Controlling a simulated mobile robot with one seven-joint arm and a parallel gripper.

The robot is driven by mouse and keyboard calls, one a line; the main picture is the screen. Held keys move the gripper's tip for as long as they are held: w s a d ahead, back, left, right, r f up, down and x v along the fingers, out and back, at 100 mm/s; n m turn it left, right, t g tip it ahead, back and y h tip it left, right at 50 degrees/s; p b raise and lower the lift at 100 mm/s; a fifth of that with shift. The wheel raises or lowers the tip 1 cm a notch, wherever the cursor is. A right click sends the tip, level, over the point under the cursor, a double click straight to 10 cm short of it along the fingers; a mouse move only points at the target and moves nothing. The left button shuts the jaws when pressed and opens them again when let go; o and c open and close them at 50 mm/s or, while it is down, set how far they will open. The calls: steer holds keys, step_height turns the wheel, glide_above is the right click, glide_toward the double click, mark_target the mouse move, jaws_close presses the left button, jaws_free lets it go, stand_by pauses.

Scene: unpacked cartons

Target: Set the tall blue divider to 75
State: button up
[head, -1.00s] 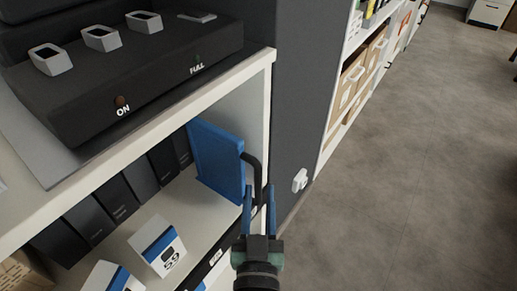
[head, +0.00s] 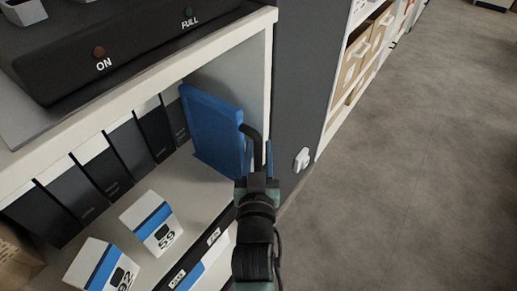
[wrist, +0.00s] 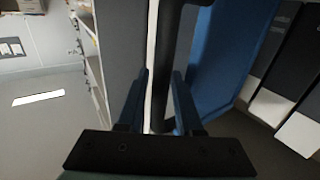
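The tall blue divider (head: 213,130) stands upright on the white shelf near its right wall. A black bar handle (head: 252,140) sticks out from its front edge. My gripper (head: 257,158) is at this handle, its two blue fingers apart. In the wrist view the dark handle (wrist: 171,65) passes between the fingers (wrist: 160,90), nearer the right one, with a gap on the left. The divider's blue face (wrist: 228,55) shows right of the handle. Small labels (head: 213,236) sit on the shelf's front rail; I cannot read them surely. The handle's lower part is hidden by my gripper.
White-and-blue boxes marked 59 (head: 152,222) and 92 (head: 101,266) stand left on the shelf, before a row of black binders (head: 100,175). A dark panel (head: 300,90) with a white fitting (head: 302,160) is right of the shelf. Open floor (head: 420,170) lies right.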

steer(key=shift+w, duration=0.9)
jaws_close()
stand_by(0.9)
